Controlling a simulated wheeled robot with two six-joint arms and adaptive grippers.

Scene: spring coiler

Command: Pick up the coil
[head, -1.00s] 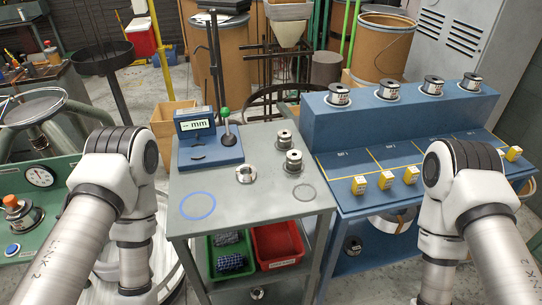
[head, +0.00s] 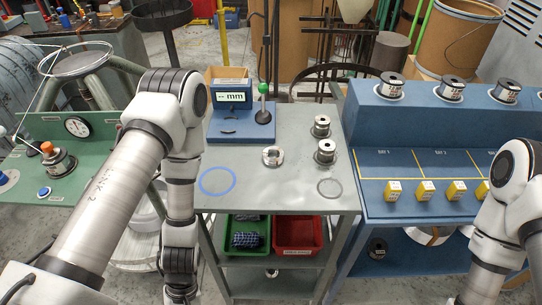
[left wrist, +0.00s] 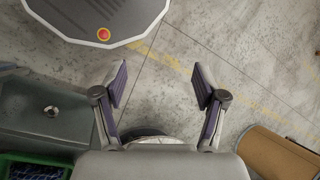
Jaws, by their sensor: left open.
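It is unclear which item is the coil. A short silver ring-shaped piece (head: 272,156) lies mid-table on the grey cart (head: 250,185). Two silver spools (head: 326,151) stand right of it. A pale round roll (head: 147,222) shows low behind my left arm, partly hidden. Dark coiled pieces (head: 246,240) lie in the green bin (head: 262,222) below the tabletop. My left gripper (left wrist: 160,85) is open and empty in the left wrist view, over bare floor. A pale round edge (left wrist: 157,139) shows beside its palm, mostly hidden. My right gripper is out of view.
A blue gauge with a display (head: 233,96) stands at the cart's back left. A red bin (head: 298,233) sits beside the green one. A blue bench with spools (head: 425,150) is at right, a green machine bench (head: 90,185) at left. A brown drum (left wrist: 280,150) shows lower right.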

